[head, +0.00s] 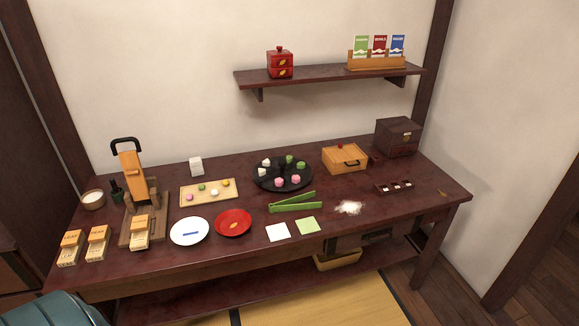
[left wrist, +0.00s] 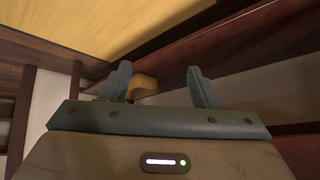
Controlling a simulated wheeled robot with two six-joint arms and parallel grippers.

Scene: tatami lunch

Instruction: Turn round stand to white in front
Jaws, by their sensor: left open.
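The round stand (head: 279,172) is black and sits at the back middle of the dark red table. It carries small sweets around its top. White sweets (head: 264,170) are at its left and back left, pink sweets (head: 280,182) are at the front, and green sweets (head: 300,165) are at the right and back right. My left gripper (left wrist: 161,88) shows only in the left wrist view, with its two fingers apart and nothing between them. It is away from the stand. My right gripper is not in view.
Green tongs (head: 293,203) lie in front of the stand. A sweets tray (head: 187,198) is left of it, and a wooden box (head: 345,158) is right. A white plate (head: 190,231), red plate (head: 233,222) and paper squares (head: 278,232) line the front. A shelf (head: 325,76) hangs above.

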